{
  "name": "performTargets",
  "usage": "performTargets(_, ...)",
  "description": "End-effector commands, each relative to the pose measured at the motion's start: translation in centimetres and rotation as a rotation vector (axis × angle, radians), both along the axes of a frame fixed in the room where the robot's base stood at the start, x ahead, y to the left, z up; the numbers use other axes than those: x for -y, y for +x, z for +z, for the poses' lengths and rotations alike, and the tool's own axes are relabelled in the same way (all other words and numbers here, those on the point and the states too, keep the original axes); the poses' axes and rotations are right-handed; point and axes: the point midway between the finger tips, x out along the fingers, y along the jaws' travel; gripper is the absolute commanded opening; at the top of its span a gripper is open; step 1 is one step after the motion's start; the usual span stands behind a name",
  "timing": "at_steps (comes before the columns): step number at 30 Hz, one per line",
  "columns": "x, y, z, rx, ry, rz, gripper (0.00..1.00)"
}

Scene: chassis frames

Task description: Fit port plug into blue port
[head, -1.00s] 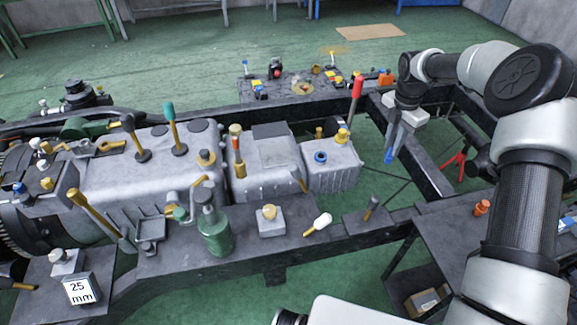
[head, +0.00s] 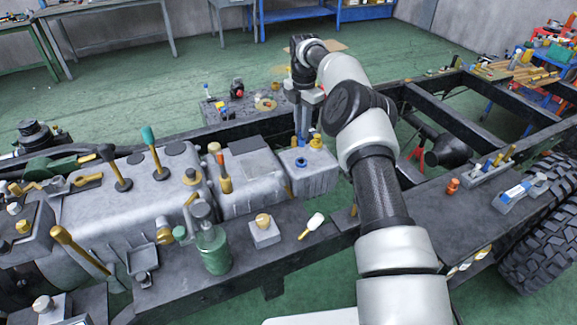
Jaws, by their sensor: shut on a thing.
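The blue port (head: 301,163) is a small blue ring on top of the grey box (head: 318,182) at the right end of the engine block. My gripper (head: 302,128) points down just behind and above the port. It is shut on the port plug (head: 301,141), of which only a small bluish end shows at the fingertips. The plug appears close above the port in the picture; I cannot tell the exact gap. My arm comes in from the right and hides what lies behind it.
A yellow cap (head: 316,142) stands on the same box, close right of my gripper. A teal-knobbed lever (head: 153,150) and other levers rise from the block on the left. A green bottle (head: 213,248) and a white-headed tool (head: 312,225) are on the front ledge.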

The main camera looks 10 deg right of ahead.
Motion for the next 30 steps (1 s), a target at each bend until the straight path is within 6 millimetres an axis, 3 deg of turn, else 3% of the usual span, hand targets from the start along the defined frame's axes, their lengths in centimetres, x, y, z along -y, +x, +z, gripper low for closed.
performTargets(6, 0.1, -0.1, -4.2, -0.005, 0.000, -0.001, 0.00)
performTargets(14, 0.0, -0.1, -6.4, -0.003, 0.001, -0.001, 0.00)
performTargets(19, 0.1, -0.1, -8.9, -0.004, 0.001, -0.001, 0.00)
performTargets(30, 0.0, 0.0, -9.8, -0.001, 0.001, -0.001, 0.00)
